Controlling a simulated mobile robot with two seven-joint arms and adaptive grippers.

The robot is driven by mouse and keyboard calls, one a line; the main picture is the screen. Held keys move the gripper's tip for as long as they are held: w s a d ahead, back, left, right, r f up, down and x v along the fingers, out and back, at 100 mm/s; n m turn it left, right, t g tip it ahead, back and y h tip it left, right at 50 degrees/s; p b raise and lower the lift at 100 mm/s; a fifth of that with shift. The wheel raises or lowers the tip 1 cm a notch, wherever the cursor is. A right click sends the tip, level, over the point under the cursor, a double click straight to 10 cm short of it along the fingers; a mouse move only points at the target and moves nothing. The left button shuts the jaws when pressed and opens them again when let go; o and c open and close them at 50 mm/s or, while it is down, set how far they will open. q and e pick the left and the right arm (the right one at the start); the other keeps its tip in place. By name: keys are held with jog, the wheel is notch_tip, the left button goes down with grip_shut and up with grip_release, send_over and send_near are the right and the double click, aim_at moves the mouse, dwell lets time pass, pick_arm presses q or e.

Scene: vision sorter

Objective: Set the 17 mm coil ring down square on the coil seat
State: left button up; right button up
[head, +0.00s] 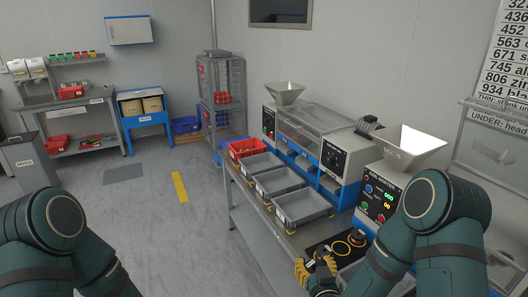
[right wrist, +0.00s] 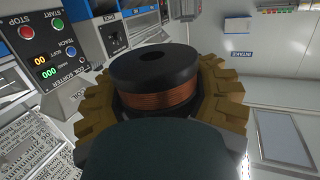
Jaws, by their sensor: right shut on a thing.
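The coil ring (right wrist: 158,82) is a black flanged spool with copper winding and a dark centre hole, seen close in the right wrist view. My right gripper (head: 318,272) is shut on it, with ochre fingers on both sides of the spool. In the head view the gripper is over the near end of the bench, and the coil is small and hard to make out there. A black pad (head: 322,248) with yellow ring marks lies just beyond the gripper. I cannot tell for sure which mark is the coil seat. My left gripper is out of view.
Grey trays (head: 303,208) and a red tray (head: 247,148) line the bench to the left. A wire-mesh rack (head: 222,100) stands farther back. The floor left of the bench is clear.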

jog(key=w+d+f+m+g+h, duration=0.1)
jog(key=d+f+m+h, duration=0.35)
jog(key=d+h, duration=0.2)
jog(key=s+d+r+m+g+h, duration=0.1)
jog(key=d+r+m+g+h, duration=0.2)
jog(key=d+m+g+h, duration=0.6)
jog(key=shift+s, duration=0.25)
jog(key=shift+d, duration=0.1)
jog(key=shift+f+b, duration=1)
jog(key=shift+f, duration=3.75)
